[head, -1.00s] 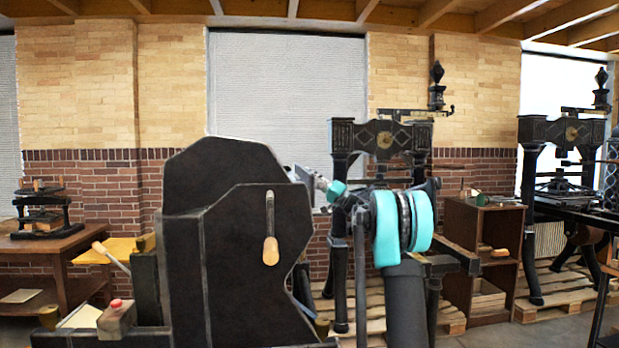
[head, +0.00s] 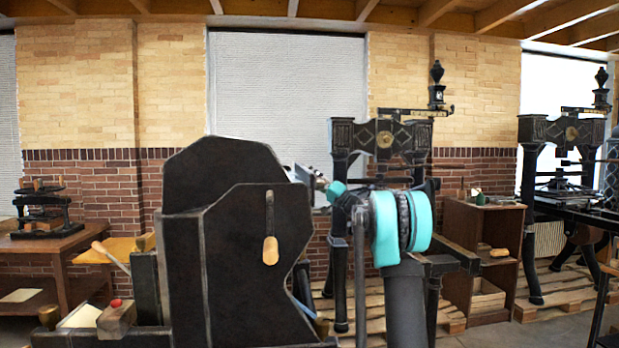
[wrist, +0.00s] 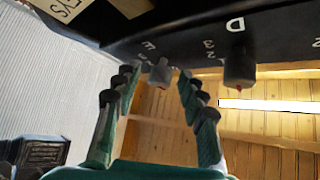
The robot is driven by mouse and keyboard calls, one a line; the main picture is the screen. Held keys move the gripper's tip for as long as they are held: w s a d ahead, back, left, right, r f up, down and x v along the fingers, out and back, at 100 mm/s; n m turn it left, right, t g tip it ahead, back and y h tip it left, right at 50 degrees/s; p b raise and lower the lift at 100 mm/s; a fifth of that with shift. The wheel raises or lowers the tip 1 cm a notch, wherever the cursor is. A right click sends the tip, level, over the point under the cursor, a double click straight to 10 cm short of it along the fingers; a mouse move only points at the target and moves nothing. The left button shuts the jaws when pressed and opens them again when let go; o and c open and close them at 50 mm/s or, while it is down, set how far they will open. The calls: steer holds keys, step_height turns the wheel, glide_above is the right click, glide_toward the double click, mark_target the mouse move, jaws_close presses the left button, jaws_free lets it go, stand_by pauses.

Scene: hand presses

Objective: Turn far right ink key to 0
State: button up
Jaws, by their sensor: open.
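In the wrist view a row of ink keys shows along a dark panel. The end key (wrist: 160,73), a grey knob with a red mark beside a letter that looks like E, lies between the fingertips of my gripper (wrist: 158,79). The green, black-padded fingers are apart, one on each side of it; I cannot tell whether either touches. A second key (wrist: 239,69), marked D with small figures 2 and 3 near it, is outside the fingers. The end key's setting is not readable. In the head view the black press body (head: 240,240) hides the keys and my fingers.
A wooden-handled lever (head: 270,250) hangs on the press side. A wooden cabinet (head: 460,265) and a tall iron hand press (head: 340,250) stand behind my arm. In the wrist view, the dark panel and a tan label plate (wrist: 85,10) lie close above the fingers.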

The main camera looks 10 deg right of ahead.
steer(key=v, duration=1.2)
